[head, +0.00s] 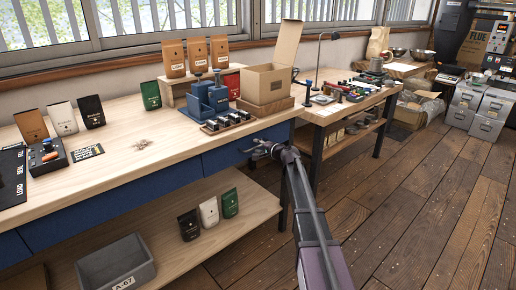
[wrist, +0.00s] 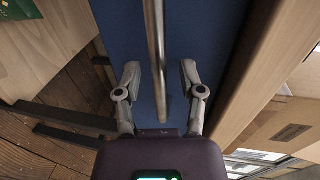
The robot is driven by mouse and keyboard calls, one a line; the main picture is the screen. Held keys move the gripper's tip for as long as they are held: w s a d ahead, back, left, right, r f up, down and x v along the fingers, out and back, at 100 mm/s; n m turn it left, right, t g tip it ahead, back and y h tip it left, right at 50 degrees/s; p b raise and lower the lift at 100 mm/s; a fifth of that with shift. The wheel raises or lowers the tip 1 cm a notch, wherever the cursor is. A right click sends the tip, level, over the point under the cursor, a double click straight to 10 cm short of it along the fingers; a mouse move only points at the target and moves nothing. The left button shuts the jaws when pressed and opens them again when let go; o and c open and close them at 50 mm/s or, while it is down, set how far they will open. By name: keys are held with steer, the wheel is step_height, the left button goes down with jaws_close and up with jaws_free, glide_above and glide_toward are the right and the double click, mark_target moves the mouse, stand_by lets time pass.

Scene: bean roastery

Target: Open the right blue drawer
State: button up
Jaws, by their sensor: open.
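The right blue drawer (head: 224,154) is under the right end of the long wooden workbench, and its front looks flush with the bench. Its blue front (wrist: 208,35) fills the middle of the wrist view. A straight metal bar handle (wrist: 155,45) runs down that front. My gripper (head: 257,150) is at the drawer's right part in the head view. In the wrist view my gripper (wrist: 160,72) is open, with one finger on each side of the bar. A gap shows between bar and fingers. In the head view my gripper hides the handle.
Another blue drawer front (head: 110,195) is to the left. The workbench top (head: 120,170) holds coffee bags, a blue device and a cardboard box (head: 268,83). A lower shelf (head: 165,245) carries bags and a grey bin (head: 115,265). Open plank floor (head: 420,200) is to the right.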

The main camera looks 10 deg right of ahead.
jaws_close()
steer(key=shift+s, duration=0.1)
